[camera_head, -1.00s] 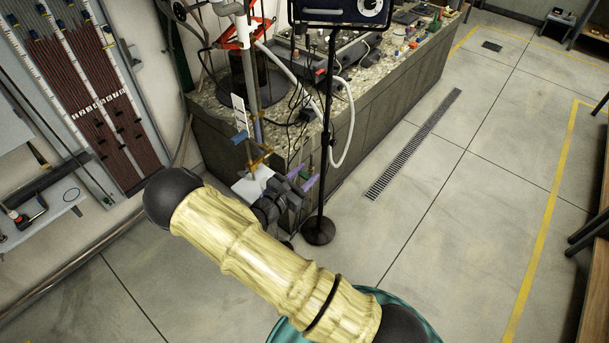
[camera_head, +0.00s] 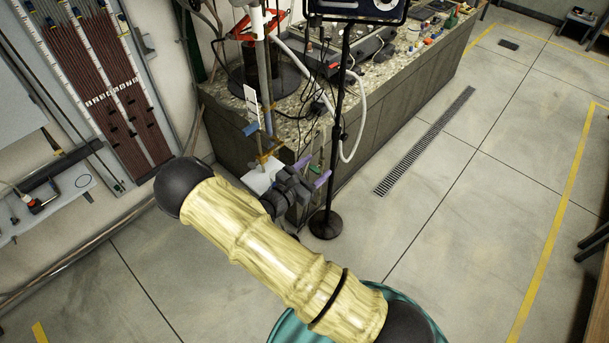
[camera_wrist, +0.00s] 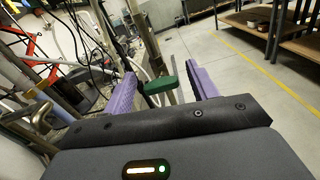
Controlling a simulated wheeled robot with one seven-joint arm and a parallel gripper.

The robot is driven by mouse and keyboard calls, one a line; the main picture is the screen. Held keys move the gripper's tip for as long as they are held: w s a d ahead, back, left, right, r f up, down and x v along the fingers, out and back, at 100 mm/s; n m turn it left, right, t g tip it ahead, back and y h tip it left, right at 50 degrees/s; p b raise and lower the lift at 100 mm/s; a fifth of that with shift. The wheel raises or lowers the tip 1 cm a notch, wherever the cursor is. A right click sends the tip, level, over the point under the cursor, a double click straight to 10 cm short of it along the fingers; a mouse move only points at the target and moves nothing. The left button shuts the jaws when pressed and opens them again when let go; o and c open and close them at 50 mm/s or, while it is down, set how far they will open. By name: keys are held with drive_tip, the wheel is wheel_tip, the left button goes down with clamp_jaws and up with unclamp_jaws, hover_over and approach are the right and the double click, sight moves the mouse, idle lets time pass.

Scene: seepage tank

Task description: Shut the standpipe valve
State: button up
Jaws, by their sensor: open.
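My gripper (camera_wrist: 162,74) is open, its two purple fingers apart; it also shows in the head view (camera_head: 311,171) by the near end of the stone-topped bench. A green handle (camera_wrist: 160,85) on a metal stem stands between the fingers in the wrist view, with a visible gap to the right finger. Whether it touches the left finger I cannot tell. It seems to be the valve's lever. In the head view it is a small green spot (camera_head: 313,170) between the fingers. Vertical pipes (camera_head: 264,85) with a blue handle (camera_head: 249,129) and brass fittings rise left of my gripper.
A black stand (camera_head: 325,223) with a round foot is close to the right of my gripper. A white hose (camera_head: 357,125) and dark cables hang by the bench (camera_head: 400,91). A tube board (camera_head: 105,95) is on the left wall. The floor to the right is open, with a drain grate (camera_head: 425,143).

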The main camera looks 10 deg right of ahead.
drive_tip(key=b+v, duration=0.5)
drive_tip(key=v, duration=1.2)
drive_tip(key=shift+a, duration=0.15)
drive_tip(key=shift+s+r, duration=0.1)
drive_tip(key=s+d+m+g+y, duration=0.5)
drive_tip(key=s+d+m+g, duration=0.3)
drive_tip(key=d+m+g, duration=0.35)
wheel_tip(320, 180, up, 9)
drive_tip(key=s+d+m+t+y, duration=0.2)
drive_tip(key=m+t+y, duration=0.1)
drive_tip(key=m+y, duration=0.6)
drive_tip(key=m, duration=0.3)
drive_tip(key=shift+s+d+y, duration=0.25)
drive_tip(key=shift+y, duration=0.05)
drive_tip(key=shift+t, duration=0.25)
idle(0.7)
